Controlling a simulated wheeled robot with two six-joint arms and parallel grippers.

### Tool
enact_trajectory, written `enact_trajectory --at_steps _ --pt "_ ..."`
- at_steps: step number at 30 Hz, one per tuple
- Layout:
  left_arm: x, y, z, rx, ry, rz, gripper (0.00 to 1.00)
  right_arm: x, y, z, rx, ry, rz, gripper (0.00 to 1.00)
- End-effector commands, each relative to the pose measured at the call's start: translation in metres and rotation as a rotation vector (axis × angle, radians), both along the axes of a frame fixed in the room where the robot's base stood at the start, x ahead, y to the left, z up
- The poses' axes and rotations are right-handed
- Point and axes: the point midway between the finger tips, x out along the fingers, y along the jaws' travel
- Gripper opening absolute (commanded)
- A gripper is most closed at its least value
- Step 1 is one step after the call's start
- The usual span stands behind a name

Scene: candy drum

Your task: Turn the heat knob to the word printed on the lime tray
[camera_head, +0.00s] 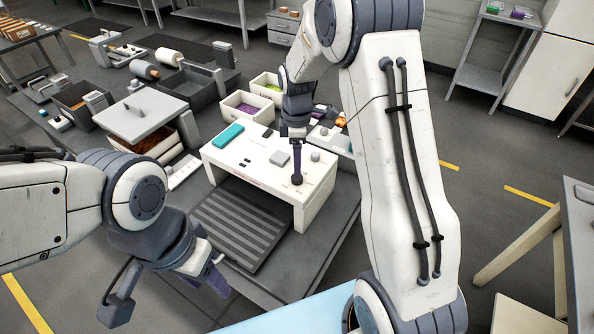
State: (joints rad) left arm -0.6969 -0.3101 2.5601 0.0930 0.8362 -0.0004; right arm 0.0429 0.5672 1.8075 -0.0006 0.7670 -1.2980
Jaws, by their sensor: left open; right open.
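A white console (240,165) stands in the middle of the head view. On its top are a teal block (229,135), a grey square plate (280,158), a small grey knob (315,156) and a dark round knob (297,180). I cannot tell which is the heat knob. My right gripper (297,171) points down over the dark knob, its fingertips at or just above it; contact is unclear. It is open. My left gripper (213,277) is open and empty, low in front of the console. A white-walled tray with lime-green contents (267,88) stands behind the console; no word is readable.
A white-walled tray with purple contents (239,99) stands beside the green one. A dark ridged mat (240,222) lies below the console's front. A grey-lidded box (140,113) and rollers (168,57) are at left.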

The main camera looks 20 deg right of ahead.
Motion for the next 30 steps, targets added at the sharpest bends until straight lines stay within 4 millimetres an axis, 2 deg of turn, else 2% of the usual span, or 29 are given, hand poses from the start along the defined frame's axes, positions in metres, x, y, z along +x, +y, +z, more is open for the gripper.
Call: enact_trajectory --at_steps 3,9,15,21,22,26,27,30 --pt "0.0 0.0 0.005 0.0 0.0 0.0 0.5 -0.001 0.0 -0.022 0.001 0.005 -0.002 0.72" --pt "0.0 0.0 0.009 0.0 0.0 0.0 0.5 -0.001 0.0 -0.05 0.001 0.003 -0.003 0.72" --pt "0.0 0.0 0.01 0.0 0.0 0.0 0.5 -0.001 0.0 -0.06 0.0 0.0 -0.003 0.72" --pt "0.0 0.0 0.01 0.0 0.0 0.0 0.5 -0.001 0.0 -0.06 0.0 0.0 -0.003 0.72" --pt "0.0 0.0 0.01 0.0 0.0 0.0 0.5 -0.001 0.0 -0.06 0.0 0.0 -0.003 0.68" --pt "0.0 0.0 0.01 0.0 0.0 0.0 0.5 -0.001 0.0 -0.06 0.0 0.0 -0.003 0.18" --pt "0.0 0.0 0.01 0.0 0.0 0.0 0.5 -0.001 0.0 -0.06 0.0 0.0 -0.003 0.03" --pt "0.0 0.0 0.01 0.0 0.0 0.0 0.5 -0.001 0.0 -0.06 0.0 0.0 -0.003 0.0"
